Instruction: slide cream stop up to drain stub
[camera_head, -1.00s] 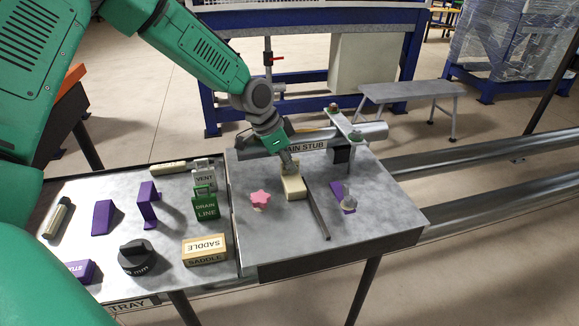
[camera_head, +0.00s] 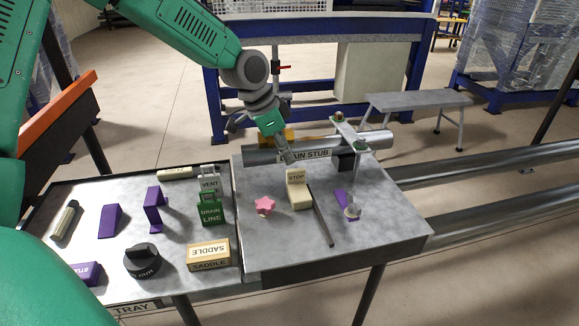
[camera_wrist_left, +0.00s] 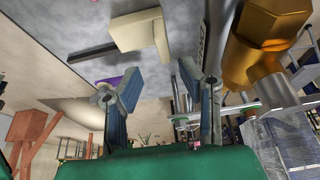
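The cream stop (camera_head: 299,194), a block with a raised back marked STOP, stands upright on the grey bench top (camera_head: 285,248), in front of the drain stub (camera_head: 262,156). The stub is a grey pipe lying across the back of the bench, with a DRAIN STUB label. A gap shows between stop and pipe. My left gripper (camera_head: 288,158) is above and behind the stop, near the pipe, apart from the stop. In the left wrist view the gripper's two fingers (camera_wrist_left: 160,80) are spread and empty, with the cream stop (camera_wrist_left: 138,32) beyond them. My right gripper is not in view.
A dark bar (camera_head: 321,218) lies just right of the stop. A pink star (camera_head: 264,205) is to its left, a purple piece (camera_head: 342,199) to its right. A clamp bar (camera_head: 347,130) crosses the pipe. The tray (camera_head: 175,238) at left holds several parts. The front bench top is clear.

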